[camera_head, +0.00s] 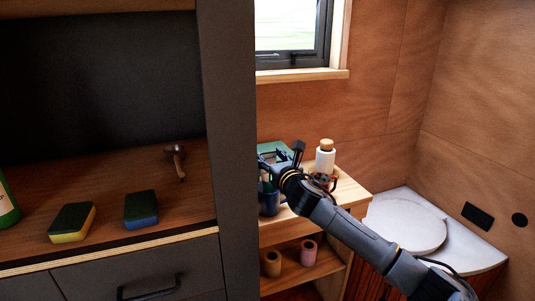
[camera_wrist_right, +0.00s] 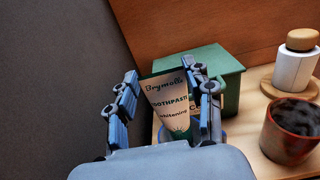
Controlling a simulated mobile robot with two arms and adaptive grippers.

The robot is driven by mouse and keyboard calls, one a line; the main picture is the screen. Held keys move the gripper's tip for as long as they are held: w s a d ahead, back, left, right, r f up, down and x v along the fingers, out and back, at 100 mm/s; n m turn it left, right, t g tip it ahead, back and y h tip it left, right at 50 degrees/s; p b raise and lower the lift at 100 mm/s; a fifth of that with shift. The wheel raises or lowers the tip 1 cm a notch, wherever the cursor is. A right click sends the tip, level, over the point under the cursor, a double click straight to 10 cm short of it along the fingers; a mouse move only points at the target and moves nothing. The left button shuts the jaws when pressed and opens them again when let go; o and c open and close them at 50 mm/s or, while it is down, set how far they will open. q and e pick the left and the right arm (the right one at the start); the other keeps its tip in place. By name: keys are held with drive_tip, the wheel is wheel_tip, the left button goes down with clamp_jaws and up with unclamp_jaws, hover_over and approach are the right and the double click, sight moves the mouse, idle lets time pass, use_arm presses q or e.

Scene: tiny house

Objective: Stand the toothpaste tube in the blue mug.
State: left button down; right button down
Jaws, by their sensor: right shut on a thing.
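The toothpaste tube (camera_wrist_right: 168,98) is pale with dark lettering and a green end. In the right wrist view it stands between the two fingers of my right gripper (camera_wrist_right: 160,72), which is shut on it. The blue mug (camera_head: 268,203) stands at the left front of the wooden shelf top in the head view. My right gripper (camera_head: 279,165) is just above it. The tube's lower end is hidden by the gripper body, so I cannot tell how far it is inside the mug. My left gripper is not in view.
A green box (camera_wrist_right: 222,70) stands behind the tube. A white bottle with a wooden cap (camera_head: 325,157) and a reddish-brown cup (camera_wrist_right: 290,130) stand to the right. A dark upright panel (camera_head: 228,150) borders the shelf on the left. Two sponges (camera_head: 72,222) lie on the left counter.

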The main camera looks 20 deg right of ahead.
drive_tip(key=shift+f, duration=0.3)
drive_tip(key=shift+c, duration=2.3)
unclamp_jaws()
drive_tip(key=shift+s, duration=0.1)
drive_tip(key=s, duration=1.2)
drive_tip(key=shift+d, duration=0.25)
drive_tip(key=shift+w, duration=0.1)
